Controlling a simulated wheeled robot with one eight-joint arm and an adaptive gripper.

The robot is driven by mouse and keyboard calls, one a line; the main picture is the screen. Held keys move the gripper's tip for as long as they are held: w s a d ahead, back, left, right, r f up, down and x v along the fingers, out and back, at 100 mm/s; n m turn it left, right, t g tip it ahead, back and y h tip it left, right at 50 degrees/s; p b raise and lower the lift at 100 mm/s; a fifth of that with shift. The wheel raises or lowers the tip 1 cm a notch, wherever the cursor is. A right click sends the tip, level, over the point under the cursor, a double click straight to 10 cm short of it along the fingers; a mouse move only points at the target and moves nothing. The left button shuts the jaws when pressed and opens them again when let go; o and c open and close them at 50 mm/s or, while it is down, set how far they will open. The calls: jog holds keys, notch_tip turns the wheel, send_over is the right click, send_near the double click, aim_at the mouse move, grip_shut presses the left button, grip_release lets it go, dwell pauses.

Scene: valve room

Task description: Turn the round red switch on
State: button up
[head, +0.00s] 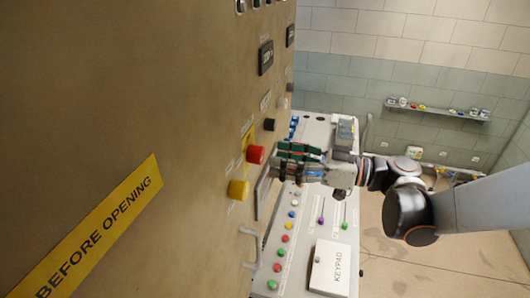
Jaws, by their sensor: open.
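The round red switch (256,154) sticks out from the face of a large tan panel, left of centre in the head view. My gripper (277,160) is just to the right of the red switch, with its fingers pointing left toward the panel. The fingers are open, with nothing visible between them. The fingertips look close to the switch, but I cannot tell whether they touch it.
A yellow knob (238,190) sits below the red switch, and a black knob (269,124) sits above it. A grey console (315,130) with several coloured buttons and a keypad box (331,267) stands behind my gripper. A wall shelf (437,112) holds small items.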

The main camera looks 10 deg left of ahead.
aim_at(263, 156)
jog(key=a, duration=0.4)
jog(key=shift+w+a+p, duration=0.15)
jog(key=shift+a+p, duration=0.15)
jog(key=shift+a, duration=0.1)
jog(key=c, duration=1.1)
